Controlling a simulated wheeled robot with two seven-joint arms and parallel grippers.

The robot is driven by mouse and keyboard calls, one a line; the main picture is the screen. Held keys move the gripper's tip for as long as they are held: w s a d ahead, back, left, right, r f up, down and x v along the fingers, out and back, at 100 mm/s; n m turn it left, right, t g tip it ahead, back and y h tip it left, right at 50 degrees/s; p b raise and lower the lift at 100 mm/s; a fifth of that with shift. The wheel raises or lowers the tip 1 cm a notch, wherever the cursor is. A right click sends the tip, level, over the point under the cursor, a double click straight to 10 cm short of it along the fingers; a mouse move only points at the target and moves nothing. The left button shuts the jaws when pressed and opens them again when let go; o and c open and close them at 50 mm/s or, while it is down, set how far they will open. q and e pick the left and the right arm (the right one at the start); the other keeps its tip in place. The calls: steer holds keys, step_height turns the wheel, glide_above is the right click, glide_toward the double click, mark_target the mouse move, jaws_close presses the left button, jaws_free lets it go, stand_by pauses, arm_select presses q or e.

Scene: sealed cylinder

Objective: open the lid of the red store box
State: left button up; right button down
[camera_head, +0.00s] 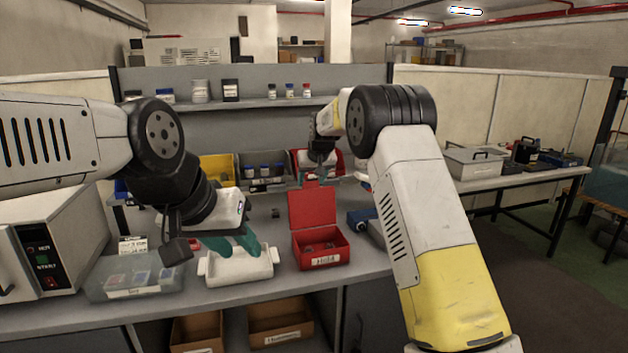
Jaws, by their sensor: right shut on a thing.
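The red store box (321,257), labelled "Hold", stands on the bench with small dark items inside. Its red lid (312,207) stands upright at the back edge, so the box is open.
A clear container (137,285) and a white machine (62,240) stand farther left. Yellow (217,169) and red (332,161) bins stand behind. A blue device (361,218) is right of the box.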

steer(key=shift+w+r, duration=0.2)
steer(key=shift+r, duration=0.3)
steer(key=c, duration=0.7)
jaws_free()
steer(key=shift+c, duration=0.2)
steer(key=shift+o, duration=1.1)
steer(key=shift+f, duration=0.1)
steer(key=shift+s+f, duration=0.1)
steer(key=shift+f, duration=0.05)
steer(key=shift+s, duration=0.1)
steer(key=v, duration=0.7)
steer(key=shift+s+r, duration=0.15)
steer(key=shift+r, duration=0.15)
steer(key=shift+d, duration=0.1)
